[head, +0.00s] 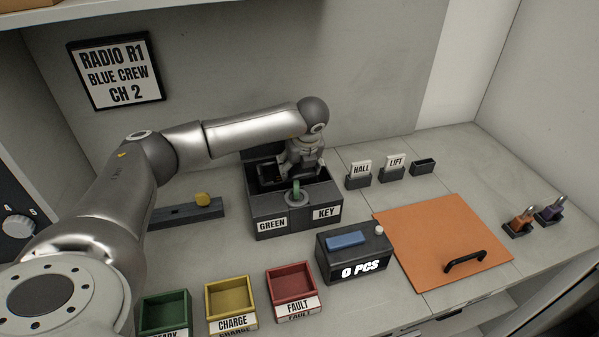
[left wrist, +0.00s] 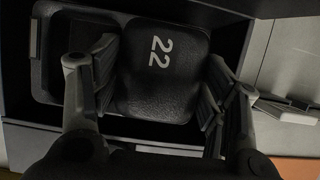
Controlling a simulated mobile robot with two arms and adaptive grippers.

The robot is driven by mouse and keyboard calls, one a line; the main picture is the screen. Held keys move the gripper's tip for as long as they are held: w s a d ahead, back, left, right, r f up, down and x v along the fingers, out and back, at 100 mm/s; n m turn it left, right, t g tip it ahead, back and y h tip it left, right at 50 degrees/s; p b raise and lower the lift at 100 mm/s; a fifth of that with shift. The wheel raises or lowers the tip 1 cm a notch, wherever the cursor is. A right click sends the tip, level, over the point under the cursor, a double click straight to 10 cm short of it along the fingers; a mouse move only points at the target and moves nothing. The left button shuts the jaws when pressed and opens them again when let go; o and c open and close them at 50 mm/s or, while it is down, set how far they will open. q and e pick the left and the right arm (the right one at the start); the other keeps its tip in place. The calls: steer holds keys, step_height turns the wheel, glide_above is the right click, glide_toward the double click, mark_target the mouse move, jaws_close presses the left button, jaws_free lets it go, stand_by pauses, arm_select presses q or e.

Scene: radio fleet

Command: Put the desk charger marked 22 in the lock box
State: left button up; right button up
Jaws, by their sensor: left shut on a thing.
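The charger marked 22 (left wrist: 160,100) is a dark, rounded block with white digits in the left wrist view. My left gripper (left wrist: 160,85) has one finger on each side of it and is shut on it. Dark box walls surround it in that view; I cannot tell whether it touches the floor. In the head view my left gripper (head: 300,168) points down into the rear of the dark box (head: 264,207) labelled GREEN and KEY, seemingly the lock box. A raised dark panel stands behind it. The charger is not clear there. My right gripper is not in view.
A green ring piece (head: 296,194) stands at the box's front. Green (head: 164,311), yellow (head: 231,303) and red (head: 291,291) trays and a dark 0 PCS box (head: 354,262) are nearer. An orange panel with a handle (head: 440,235) lies right. HALL (head: 361,170) and LIFT (head: 395,163) tags stand behind.

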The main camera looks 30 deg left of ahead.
arm_select(q)
step_height(320, 180, down, 3)
steer(key=shift+d+f+p, duration=0.1)
steer(key=shift+p, duration=0.5)
steer(key=shift+f, duration=0.2)
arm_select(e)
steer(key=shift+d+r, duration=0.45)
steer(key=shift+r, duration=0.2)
arm_select(q)
steer(key=o, duration=1)
steer(key=shift+c, duration=0.2)
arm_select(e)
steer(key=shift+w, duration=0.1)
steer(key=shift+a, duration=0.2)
